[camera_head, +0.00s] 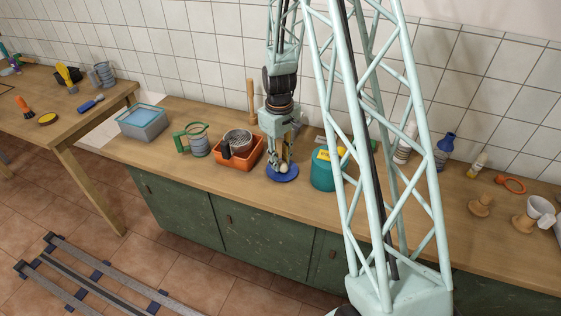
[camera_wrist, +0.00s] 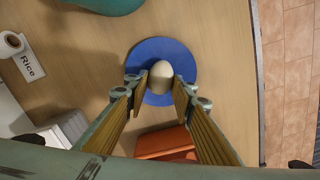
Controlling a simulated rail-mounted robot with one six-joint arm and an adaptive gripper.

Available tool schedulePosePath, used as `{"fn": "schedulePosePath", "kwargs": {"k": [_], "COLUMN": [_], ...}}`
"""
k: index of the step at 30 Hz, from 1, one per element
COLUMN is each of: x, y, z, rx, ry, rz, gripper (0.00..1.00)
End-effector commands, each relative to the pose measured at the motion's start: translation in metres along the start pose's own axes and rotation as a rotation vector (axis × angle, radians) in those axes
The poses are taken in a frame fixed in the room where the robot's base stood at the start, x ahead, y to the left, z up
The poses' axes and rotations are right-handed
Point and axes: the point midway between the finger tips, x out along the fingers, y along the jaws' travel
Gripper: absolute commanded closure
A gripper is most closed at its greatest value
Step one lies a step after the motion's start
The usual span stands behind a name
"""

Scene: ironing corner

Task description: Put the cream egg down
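The cream egg (camera_wrist: 160,75) sits between the two fingertips of my gripper (camera_wrist: 161,84) in the wrist view. The pads are against its sides or very close, and my gripper looks shut on it. Under the egg is a round blue disc (camera_wrist: 179,55). In the head view my gripper (camera_head: 283,164) points down over the blue disc (camera_head: 283,178) on the wooden counter, with the egg low between the fingers. I cannot tell whether the egg touches the disc.
An orange tray (camera_head: 238,165) with a metal grater-like cup stands just left of the disc. A teal canister (camera_head: 322,176) stands close on the right. The counter's front edge is near the disc.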

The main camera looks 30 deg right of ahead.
Motion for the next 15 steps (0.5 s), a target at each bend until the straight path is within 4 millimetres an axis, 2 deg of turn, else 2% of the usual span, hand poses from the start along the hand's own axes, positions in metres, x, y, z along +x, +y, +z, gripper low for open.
{"fn": "schedulePosePath", "kwargs": {"k": [7,12,15], "x": [0.0034,0.0029,0.0029], "y": [-0.0001,-0.0001,-0.0001], "z": [0.0,0.0,0.0001], "rx": [0.0,0.0,0.0], "ry": [0.0,0.0,0.0], "rz": [0.0,0.0,0.0], "gripper": [0.81,0.63,0.63]}}
